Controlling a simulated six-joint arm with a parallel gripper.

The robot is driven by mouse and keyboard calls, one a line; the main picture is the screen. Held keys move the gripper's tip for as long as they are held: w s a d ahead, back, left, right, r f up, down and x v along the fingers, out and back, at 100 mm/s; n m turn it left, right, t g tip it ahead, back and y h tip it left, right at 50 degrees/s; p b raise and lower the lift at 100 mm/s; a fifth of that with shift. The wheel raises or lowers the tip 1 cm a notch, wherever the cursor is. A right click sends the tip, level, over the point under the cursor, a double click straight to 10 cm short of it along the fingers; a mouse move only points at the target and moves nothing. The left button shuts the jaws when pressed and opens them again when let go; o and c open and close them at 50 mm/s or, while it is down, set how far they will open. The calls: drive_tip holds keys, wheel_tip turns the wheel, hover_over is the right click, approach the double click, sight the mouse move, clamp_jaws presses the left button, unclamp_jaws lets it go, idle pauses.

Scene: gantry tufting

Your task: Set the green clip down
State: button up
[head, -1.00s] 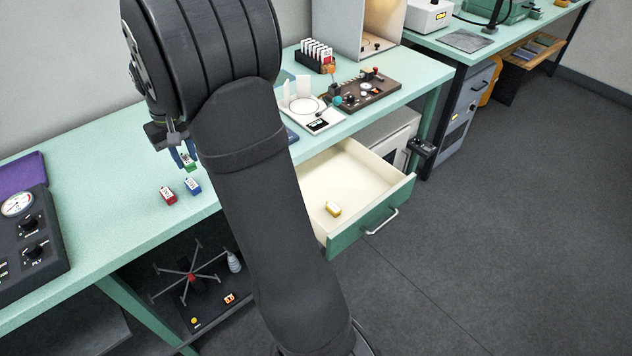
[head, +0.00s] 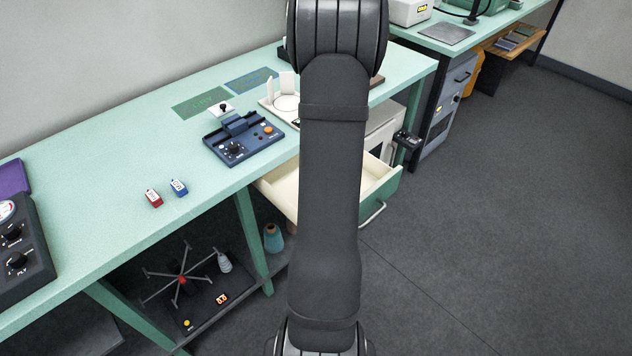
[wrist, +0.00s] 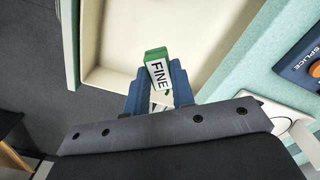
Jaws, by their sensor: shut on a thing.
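The green clip (wrist: 156,55), with a white label reading FINE, is between the blue fingers of my gripper (wrist: 158,72) in the wrist view. The fingers are shut on it. It is over the cream inside of the open drawer (wrist: 115,62); its height above the drawer floor cannot be told. In the head view the drawer (head: 378,190) is partly behind my arm, and my gripper and the green clip are hidden.
A red clip (head: 154,198) and a blue clip (head: 179,188) stand on the green bench (head: 110,225). A blue splicing device (head: 243,138) sits on the bench left of my arm. The wrist view shows the bench edge (wrist: 245,72) beside the drawer.

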drive_tip(key=shift+n, duration=0.9)
drive_tip(key=d+f, duration=0.1)
drive_tip(key=f, duration=0.2)
drive_tip(key=d+f, duration=0.2)
drive_tip(key=f, duration=0.2)
drive_tip(key=s+d+f, duration=0.1)
drive_tip(key=f, duration=0.3)
drive_tip(key=shift+s+d, duration=0.1)
drive_tip(key=shift+d, duration=0.2)
drive_tip(key=shift+f, duration=2)
drive_tip(key=shift+f, duration=0.1)
drive_tip(key=shift+f, duration=0.1)
drive_tip(key=o, duration=0.9)
drive_tip(key=shift+o, duration=0.2)
wheel_tip(320, 180, up, 12)
drive_tip(key=shift+r, duration=0.2)
